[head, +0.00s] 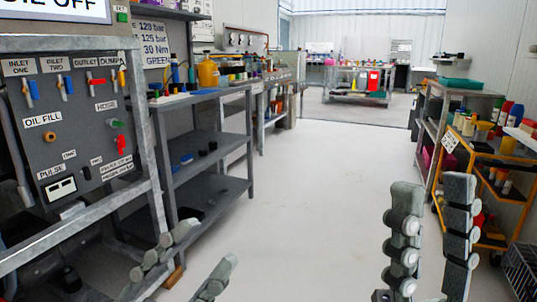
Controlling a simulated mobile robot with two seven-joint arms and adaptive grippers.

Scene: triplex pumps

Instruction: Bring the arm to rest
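My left gripper (208,247) is at the bottom left of the head view, low in front of the grey bench. Its two fingers are apart, with nothing seen between them. My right gripper (433,188) is at the lower right, its fingers pointing up over the pale floor. They are apart, with only floor showing between them. Neither gripper touches anything that I can see. Most of both arms is outside the view.
A grey control panel (75,135) with blue, red and orange handles stands in a metal frame at left. A grey shelved bench (228,145) stands beside it. An orange cart (510,165) with bottles stands at right. The middle floor (310,180) is clear.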

